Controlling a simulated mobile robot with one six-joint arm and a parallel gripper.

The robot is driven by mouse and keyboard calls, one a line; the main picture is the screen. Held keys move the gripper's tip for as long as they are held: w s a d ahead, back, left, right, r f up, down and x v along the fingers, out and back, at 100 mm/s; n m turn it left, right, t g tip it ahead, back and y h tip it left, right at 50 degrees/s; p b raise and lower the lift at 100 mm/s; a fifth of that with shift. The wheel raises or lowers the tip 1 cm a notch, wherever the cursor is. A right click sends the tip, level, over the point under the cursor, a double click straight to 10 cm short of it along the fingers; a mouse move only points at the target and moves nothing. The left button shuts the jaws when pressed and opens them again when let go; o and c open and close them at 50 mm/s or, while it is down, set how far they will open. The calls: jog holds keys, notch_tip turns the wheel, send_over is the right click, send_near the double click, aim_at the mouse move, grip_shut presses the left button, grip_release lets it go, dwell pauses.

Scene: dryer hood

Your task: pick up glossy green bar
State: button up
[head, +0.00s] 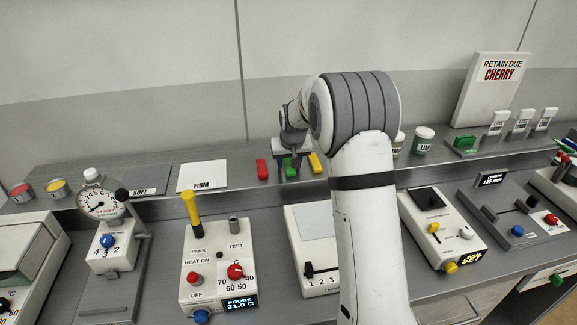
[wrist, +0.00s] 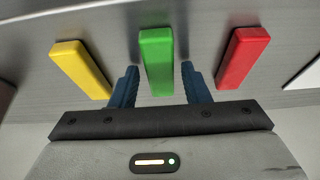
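The glossy green bar (wrist: 157,62) stands in the middle of the wrist view, between a yellow bar and a red bar. My gripper (wrist: 158,72) is open, with one blue finger on each side of the green bar's near end. Gaps show between each finger and the bar; I cannot tell whether it is fully between the fingers in depth. In the head view the green bar (head: 291,168) is on the back shelf, partly hidden by my gripper (head: 291,158) above it.
A yellow bar (wrist: 80,68) and a red bar (wrist: 242,57) flank the green one closely. In the head view, a white FIRM card (head: 203,177) lies left of the bars. Control boxes (head: 215,270) fill the front counter.

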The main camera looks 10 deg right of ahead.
jog(key=c, duration=0.8)
